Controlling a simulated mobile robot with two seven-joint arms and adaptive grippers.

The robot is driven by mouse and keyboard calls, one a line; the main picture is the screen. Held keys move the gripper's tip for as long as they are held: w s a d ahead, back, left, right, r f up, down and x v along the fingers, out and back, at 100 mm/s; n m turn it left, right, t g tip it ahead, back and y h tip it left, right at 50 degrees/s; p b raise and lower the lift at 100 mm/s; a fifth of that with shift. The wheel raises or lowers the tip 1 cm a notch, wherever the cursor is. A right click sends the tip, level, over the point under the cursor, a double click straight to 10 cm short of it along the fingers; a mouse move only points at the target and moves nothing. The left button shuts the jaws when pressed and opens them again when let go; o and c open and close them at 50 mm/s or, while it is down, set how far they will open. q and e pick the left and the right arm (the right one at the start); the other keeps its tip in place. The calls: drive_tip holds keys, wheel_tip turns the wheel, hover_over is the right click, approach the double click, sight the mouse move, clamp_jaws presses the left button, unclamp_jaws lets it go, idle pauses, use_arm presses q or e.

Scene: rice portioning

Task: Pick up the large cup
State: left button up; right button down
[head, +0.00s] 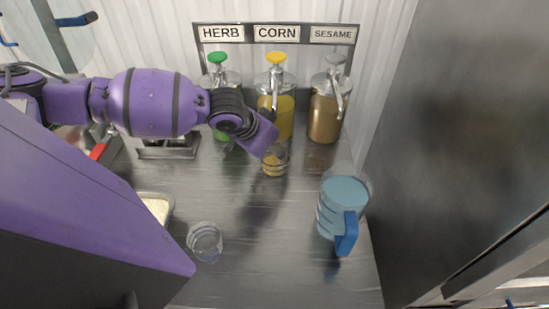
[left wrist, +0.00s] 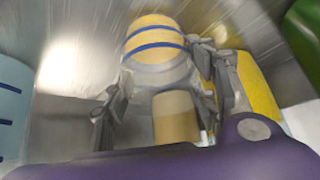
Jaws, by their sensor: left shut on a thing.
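My left gripper (head: 272,149) is shut on a clear cup (head: 275,167) with yellow contents, just in front of the corn dispenser. The left wrist view shows the cup (left wrist: 157,66) between the fingers of the gripper (left wrist: 160,85), with blue lines around its yellow part. A tan cylinder shape shows nearer the palm; I cannot tell whether it is part of the cup. Another clear cup (head: 205,242), seemingly empty, stands upright at the front left of the counter. It looks larger, but is also nearer the camera. I cannot tell whether the held cup touches the counter.
Herb (head: 221,80), corn (head: 277,112) and sesame (head: 325,115) pump dispensers line the back. A pitcher of blue liquid (head: 344,192) stands at the right. A tray of rice (head: 172,201) is partly hidden at the left. The counter's middle front (head: 265,260) is clear.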

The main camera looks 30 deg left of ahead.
drive_tip(key=shift+s, duration=0.2)
use_arm(q)
drive_tip(key=shift+r, duration=0.15)
use_arm(e)
drive_tip(key=shift+d, duration=0.15)
